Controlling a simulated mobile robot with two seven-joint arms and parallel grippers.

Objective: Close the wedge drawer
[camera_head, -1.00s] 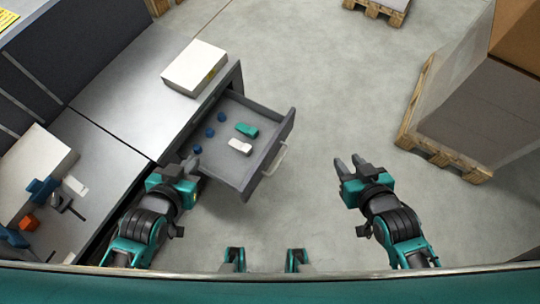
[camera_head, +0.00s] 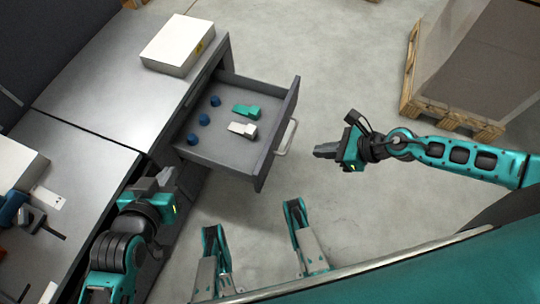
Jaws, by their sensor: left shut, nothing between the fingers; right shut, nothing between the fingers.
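The grey drawer (camera_head: 222,150) stands pulled out from the metal workbench cabinet, right of it in the head view. Its pale handle (camera_head: 287,138) is on the outer front panel. Inside lie a green wedge-like piece (camera_head: 246,111), a white one (camera_head: 243,130) and several blue round pieces (camera_head: 204,119). My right gripper (camera_head: 318,151) is shut and empty, right of the handle and apart from it, with its fingers pointing left at the drawer front. My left gripper (camera_head: 167,176) is shut and empty near the bench edge, left of and below the drawer in the picture.
A white box (camera_head: 178,45) sits on the bench top (camera_head: 110,98). Blue tools (camera_head: 12,208) and a pale box (camera_head: 15,160) lie at the far left. A pallet (camera_head: 440,113) with a large load stands at the upper right.

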